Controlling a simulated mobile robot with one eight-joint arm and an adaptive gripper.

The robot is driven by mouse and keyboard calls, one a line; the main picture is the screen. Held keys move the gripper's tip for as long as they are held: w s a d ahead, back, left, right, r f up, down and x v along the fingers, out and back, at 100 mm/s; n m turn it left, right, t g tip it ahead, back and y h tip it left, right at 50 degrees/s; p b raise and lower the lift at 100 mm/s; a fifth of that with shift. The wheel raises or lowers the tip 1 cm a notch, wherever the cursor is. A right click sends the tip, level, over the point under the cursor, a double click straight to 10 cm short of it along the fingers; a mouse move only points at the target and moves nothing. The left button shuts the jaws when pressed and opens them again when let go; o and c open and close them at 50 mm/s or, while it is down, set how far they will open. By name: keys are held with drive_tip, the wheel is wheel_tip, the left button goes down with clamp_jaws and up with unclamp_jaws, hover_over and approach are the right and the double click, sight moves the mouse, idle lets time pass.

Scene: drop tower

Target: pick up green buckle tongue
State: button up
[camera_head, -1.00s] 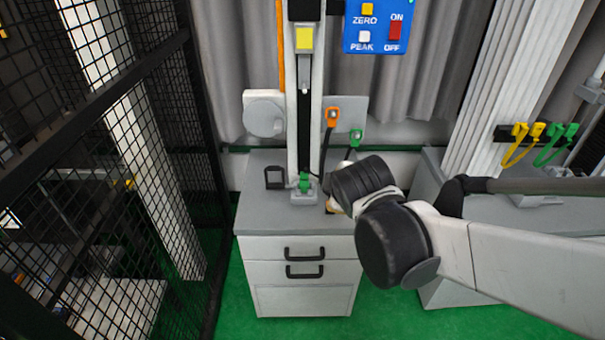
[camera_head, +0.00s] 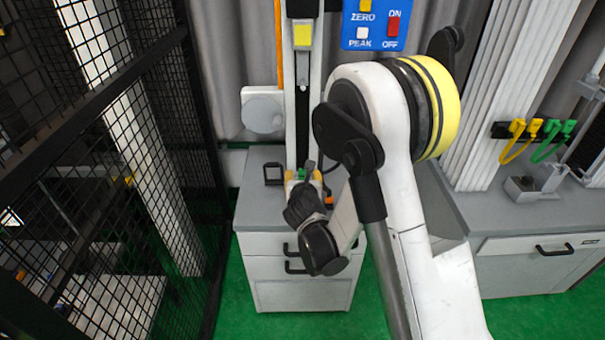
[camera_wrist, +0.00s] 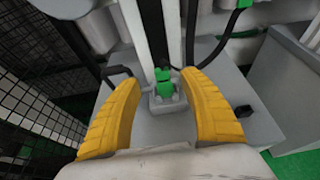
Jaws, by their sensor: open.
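The green buckle tongue (camera_wrist: 163,83) stands upright in a small grey block (camera_wrist: 167,99) at the foot of the tower, seen in the wrist view. It lies between and beyond the two yellow fingers of my gripper (camera_wrist: 163,95), which is open and empty. In the head view my gripper (camera_head: 305,180) is over the tower's foot, above the grey cabinet, and a little green of the tongue (camera_head: 302,174) shows between the fingers. The wrist and arm cover much of the block there.
The tower column (camera_wrist: 157,40) rises directly behind the tongue. A black bracket (camera_head: 272,173) stands on the grey cabinet top (camera_head: 262,207) to the left. A mesh fence (camera_head: 110,170) is at far left. Yellow and green straps (camera_head: 535,138) hang at right.

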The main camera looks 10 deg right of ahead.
sight(303, 171)
drive_tip(key=b+x, duration=0.1)
drive_tip(key=x, duration=0.1)
drive_tip(key=b+x, duration=0.1)
drive_tip(key=x, duration=0.2)
drive_tip(key=b+x, duration=0.1)
drive_tip(key=x, duration=0.1)
drive_tip(key=shift+w+d+f, duration=0.15)
drive_tip(key=shift+w+f, duration=0.05)
drive_tip(key=shift+f, duration=0.2)
drive_tip(key=shift+r, duration=0.1)
drive_tip(key=c, duration=0.9)
